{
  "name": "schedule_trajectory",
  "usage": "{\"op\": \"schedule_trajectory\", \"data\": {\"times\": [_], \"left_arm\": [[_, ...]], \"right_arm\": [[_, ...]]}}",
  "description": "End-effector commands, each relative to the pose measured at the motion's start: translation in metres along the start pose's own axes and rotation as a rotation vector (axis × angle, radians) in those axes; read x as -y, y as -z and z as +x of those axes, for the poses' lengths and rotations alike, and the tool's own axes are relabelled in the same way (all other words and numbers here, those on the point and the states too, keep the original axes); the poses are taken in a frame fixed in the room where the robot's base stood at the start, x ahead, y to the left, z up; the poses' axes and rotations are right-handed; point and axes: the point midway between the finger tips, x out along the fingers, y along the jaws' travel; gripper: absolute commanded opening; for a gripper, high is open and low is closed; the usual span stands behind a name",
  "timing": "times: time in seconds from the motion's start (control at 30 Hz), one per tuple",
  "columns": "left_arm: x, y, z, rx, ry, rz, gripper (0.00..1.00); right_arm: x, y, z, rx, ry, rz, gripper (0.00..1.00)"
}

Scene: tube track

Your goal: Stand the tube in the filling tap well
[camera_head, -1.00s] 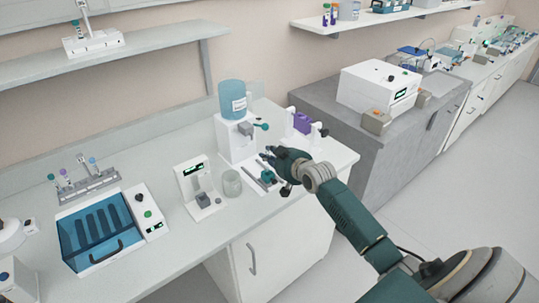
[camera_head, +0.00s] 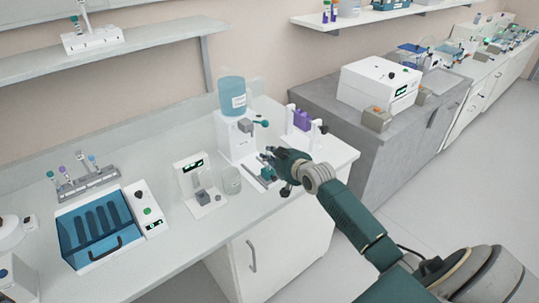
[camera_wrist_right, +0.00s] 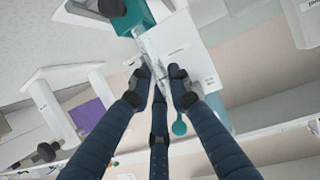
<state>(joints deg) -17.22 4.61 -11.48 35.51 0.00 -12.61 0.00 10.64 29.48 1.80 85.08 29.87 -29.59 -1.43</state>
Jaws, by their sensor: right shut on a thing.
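The filling tap (camera_head: 236,133) is a white stand with a blue bottle on top and a teal-knobbed lever, at the middle of the bench. The lever knob also shows in the right wrist view (camera_wrist_right: 179,128). My right gripper (camera_head: 268,157) is just in front of the tap, to its right, above the bench. In the right wrist view its dark fingers (camera_wrist_right: 163,80) are shut on a clear tube (camera_wrist_right: 151,48). Most of the tube is hidden in the head view. The well is too small to make out. My left gripper is not in view.
A glass beaker (camera_head: 231,181) and a small white device (camera_head: 191,180) stand to the left. A white stand with a purple part (camera_head: 301,120) is close on the right.

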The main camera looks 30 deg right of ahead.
Motion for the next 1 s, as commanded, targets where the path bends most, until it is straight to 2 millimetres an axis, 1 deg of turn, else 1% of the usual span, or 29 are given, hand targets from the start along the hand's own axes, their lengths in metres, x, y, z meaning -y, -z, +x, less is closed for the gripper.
{"op": "schedule_trajectory", "data": {"times": [0.33, 0.8, 1.0], "left_arm": [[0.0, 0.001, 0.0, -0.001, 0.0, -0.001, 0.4], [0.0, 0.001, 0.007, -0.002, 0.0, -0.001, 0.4], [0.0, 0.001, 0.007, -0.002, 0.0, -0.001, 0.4]], "right_arm": [[0.0, 0.0, 0.0, 0.0, 0.0, 0.0, 0.04], [0.001, -0.011, 0.005, -0.001, 0.0, -0.001, 0.04], [0.001, -0.012, 0.005, -0.001, 0.0, -0.001, 0.04]]}}
